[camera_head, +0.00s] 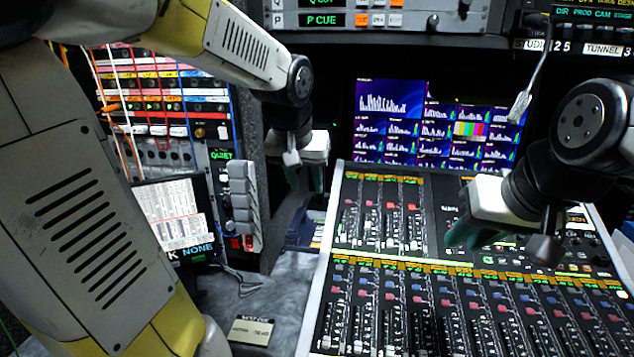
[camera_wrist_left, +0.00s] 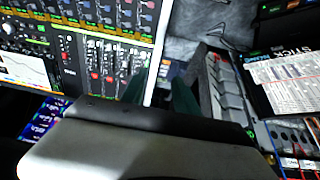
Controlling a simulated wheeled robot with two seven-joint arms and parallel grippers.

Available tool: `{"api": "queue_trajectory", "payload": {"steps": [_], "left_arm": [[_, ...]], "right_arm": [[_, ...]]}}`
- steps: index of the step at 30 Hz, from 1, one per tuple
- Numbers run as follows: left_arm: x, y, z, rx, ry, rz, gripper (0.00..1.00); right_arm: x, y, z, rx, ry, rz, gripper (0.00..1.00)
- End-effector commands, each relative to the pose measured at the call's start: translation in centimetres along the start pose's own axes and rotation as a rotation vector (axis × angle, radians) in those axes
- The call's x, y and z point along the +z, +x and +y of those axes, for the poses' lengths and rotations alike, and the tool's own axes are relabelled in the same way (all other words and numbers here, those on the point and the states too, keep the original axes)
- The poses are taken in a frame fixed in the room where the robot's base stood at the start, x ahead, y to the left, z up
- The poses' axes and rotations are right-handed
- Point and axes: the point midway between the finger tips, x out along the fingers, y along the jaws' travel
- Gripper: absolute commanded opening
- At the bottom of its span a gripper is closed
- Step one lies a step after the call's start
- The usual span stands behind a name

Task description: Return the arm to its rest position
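My left arm comes in from the left of the head view, bent at the elbow. Its gripper (camera_head: 306,183) hangs fingers down between the patch rack and the mixing console. In the left wrist view its two green fingers (camera_wrist_left: 160,92) stand apart with nothing between them. My right arm comes in from the right edge. Its gripper (camera_head: 466,236) is over the console's upper part, green fingers pointing down to the left. The gap between the right fingers is not clear, and I cannot tell whether they touch the console.
The mixing console (camera_head: 330,215) fills the lower right, with a monitor (camera_head: 435,125) behind it. A labelled card (camera_head: 250,330) lies on the grey desk (camera_head: 285,290).

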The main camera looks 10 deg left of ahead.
Motion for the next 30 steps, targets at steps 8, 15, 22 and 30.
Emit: {"api": "queue_trajectory", "payload": {"steps": [8,15,22,30], "left_arm": [[0.4,-0.4,0.0,0.004,0.000,0.002,0.36],[1.0,-1.0,-0.1,0.009,-0.001,0.008,0.36],[6.6,-4.9,-0.5,0.063,-0.006,0.044,0.36],[12.5,-7.2,0.1,0.140,0.001,0.081,0.36]], "right_arm": [[0.0,0.0,0.0,0.000,0.000,0.000,0.24],[0.0,0.0,0.0,0.000,0.000,0.000,0.24],[0.0,0.0,0.0,0.000,0.000,0.000,0.24],[0.0,0.0,0.0,0.000,0.000,0.000,0.24]]}}
